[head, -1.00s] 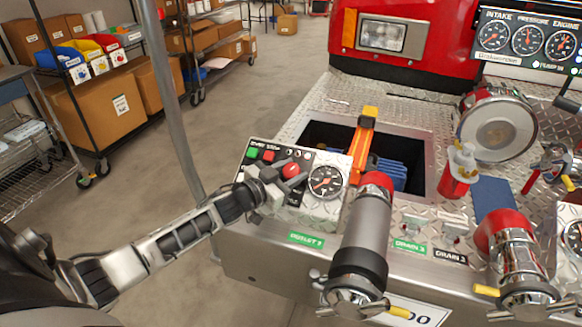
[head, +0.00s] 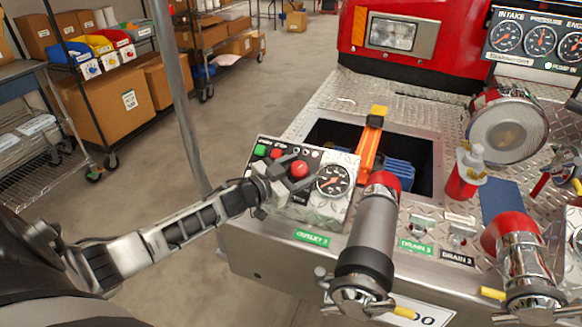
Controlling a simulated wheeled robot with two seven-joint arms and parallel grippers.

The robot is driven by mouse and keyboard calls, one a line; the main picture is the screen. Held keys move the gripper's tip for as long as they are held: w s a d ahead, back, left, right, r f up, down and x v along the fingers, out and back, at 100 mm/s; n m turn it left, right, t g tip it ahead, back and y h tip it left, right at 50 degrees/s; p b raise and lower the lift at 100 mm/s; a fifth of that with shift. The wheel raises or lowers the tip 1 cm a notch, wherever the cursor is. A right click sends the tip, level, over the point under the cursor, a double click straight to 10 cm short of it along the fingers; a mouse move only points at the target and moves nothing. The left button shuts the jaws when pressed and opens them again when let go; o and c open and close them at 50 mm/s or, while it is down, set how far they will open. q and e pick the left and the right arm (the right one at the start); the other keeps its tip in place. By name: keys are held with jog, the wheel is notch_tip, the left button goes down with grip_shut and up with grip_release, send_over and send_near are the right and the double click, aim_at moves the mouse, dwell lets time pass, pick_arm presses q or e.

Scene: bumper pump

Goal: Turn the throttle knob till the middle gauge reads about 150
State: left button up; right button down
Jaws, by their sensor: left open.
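A red round knob (head: 299,169), which looks like the throttle knob, sits on the small silver control panel (head: 322,214) at the truck's left corner. My left gripper (head: 296,172) comes in from the left. Its dark fingers are open, one on the upper side and one on the lower side of the knob in the picture. I cannot tell whether they touch it. The middle gauge (head: 540,41), labelled PRESSURE, is on the black panel at the top right; its needle is too small to read exactly. My right gripper is not in view.
A round gauge (head: 333,180) is just right of the knob; a green button (head: 261,150) and a red button (head: 276,154) are above left. A thick grey pipe with a red collar (head: 382,184) stands close on the right. A grey post (head: 178,110) rises behind my arm.

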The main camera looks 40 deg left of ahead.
pick_arm(q)
jog(key=v, duration=1.6)
jog(key=s+d+f+n+g+y, duration=0.45)
jog(key=s+d+f+g, duration=0.2)
jog(key=d, duration=0.25)
jog(key=s+d+g, duration=0.7)
jog(key=s+d, duration=0.2)
jog(key=s, duration=0.1)
jog(key=w+d+f+m+t+h, duration=0.1)
jog(key=w+d+f+t+h, duration=0.2)
jog(key=w+d+f+t, duration=0.2)
jog(key=shift+w+d+f+t, duration=0.15)
jog(key=shift+d+f+t, duration=0.25)
jog(key=shift+f+t, duration=0.85)
jog(key=shift+f+m, duration=0.1)
jog(key=shift+m, duration=0.15)
dwell(2.4)
